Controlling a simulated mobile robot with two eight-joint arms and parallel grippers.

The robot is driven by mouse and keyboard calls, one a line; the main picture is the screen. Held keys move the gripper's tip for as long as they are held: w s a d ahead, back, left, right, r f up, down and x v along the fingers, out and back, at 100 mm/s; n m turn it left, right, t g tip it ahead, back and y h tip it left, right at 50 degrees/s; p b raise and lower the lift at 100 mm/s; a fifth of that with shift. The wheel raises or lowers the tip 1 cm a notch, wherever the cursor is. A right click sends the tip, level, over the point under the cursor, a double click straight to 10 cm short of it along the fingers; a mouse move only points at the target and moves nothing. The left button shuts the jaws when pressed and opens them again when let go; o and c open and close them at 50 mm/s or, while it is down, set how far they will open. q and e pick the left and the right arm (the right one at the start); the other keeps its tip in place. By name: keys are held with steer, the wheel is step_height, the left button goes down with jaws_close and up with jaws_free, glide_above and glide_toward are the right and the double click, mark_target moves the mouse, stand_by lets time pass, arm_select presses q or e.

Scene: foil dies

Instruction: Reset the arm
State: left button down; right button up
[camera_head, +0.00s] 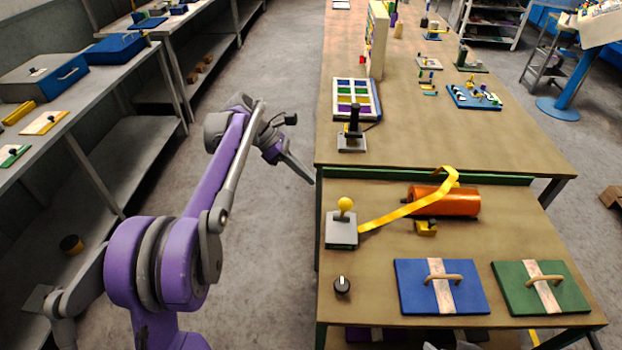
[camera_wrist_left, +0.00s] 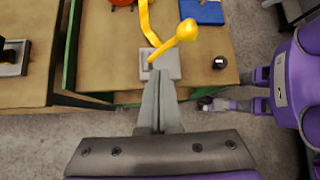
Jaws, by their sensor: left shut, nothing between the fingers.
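My left arm is purple and grey and reaches in from the left in the head view. Its gripper (camera_head: 300,170) is over the aisle floor, just left of the workbench edge. In the left wrist view the fingers of the left gripper (camera_wrist_left: 158,85) are together and empty. They point toward a grey base with a yellow-knobbed lever (camera_wrist_left: 184,32), which also stands at the near bench's left side in the head view (camera_head: 345,206). I cannot tell the exact gap between fingertips and base. My right gripper does not show in the head view.
The near bench (camera_head: 380,270) holds an orange roll (camera_head: 445,201) with yellow strip, a black knob (camera_head: 342,286), a blue plate (camera_head: 441,301) and a green plate (camera_head: 510,295) with handles. A black joystick (camera_head: 352,130) stands on the farther table.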

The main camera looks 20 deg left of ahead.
arm_select(q)
steer(key=shift+a+r, duration=0.15)
stand_by(0.4)
